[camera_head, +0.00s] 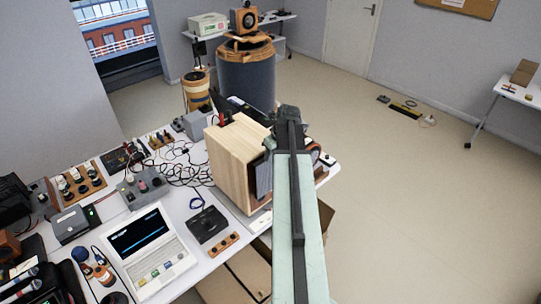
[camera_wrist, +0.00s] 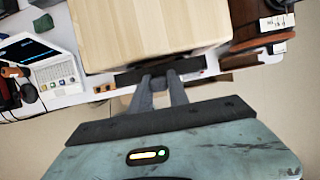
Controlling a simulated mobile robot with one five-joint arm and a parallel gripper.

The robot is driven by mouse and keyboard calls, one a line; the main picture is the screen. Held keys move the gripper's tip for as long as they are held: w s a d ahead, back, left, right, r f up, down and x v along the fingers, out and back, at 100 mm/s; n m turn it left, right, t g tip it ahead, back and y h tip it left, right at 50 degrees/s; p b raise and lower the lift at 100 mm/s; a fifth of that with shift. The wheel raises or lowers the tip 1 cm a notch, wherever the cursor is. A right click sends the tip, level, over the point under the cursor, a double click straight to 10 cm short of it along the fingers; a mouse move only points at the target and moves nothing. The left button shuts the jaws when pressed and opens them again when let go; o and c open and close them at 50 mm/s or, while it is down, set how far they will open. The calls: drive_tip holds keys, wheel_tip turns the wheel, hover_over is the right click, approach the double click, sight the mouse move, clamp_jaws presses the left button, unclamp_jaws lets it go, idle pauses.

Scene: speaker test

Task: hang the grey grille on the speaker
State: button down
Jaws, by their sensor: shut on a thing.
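The speaker (camera_head: 228,160) is a pale wooden box near the table's right edge. From above, its light top (camera_wrist: 150,30) fills the upper middle of the wrist view. My gripper (camera_wrist: 160,79) is shut on the grey grille (camera_wrist: 130,76), which shows as a thin dark bar along the speaker's front edge. In the head view a strip of the grille (camera_head: 263,180) shows upright beside the speaker's front face. My arm hides the rest of it and the fingers there. I cannot tell whether the grille touches the speaker.
The white table (camera_head: 185,205) holds a laptop (camera_head: 150,248), a black box (camera_head: 208,226), a grey device (camera_head: 143,188) and tangled cables left of the speaker. A dark round cabinet (camera_head: 246,80) stands behind. Cardboard boxes (camera_head: 232,282) lie below the table edge. Floor at right is open.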

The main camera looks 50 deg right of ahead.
drive_tip(key=shift+w, duration=0.55)
idle(0.7)
drive_tip(key=shift+f+b, duration=0.55)
drive_tip(key=shift+b, duration=0.05)
idle(1.3)
drive_tip(key=c, duration=1.2)
unclamp_jaws()
drive_tip(key=p+v, duration=0.7)
drive_tip(key=v, duration=0.1)
drive_tip(key=shift+s, duration=0.1)
drive_tip(key=shift+f, duration=0.1)
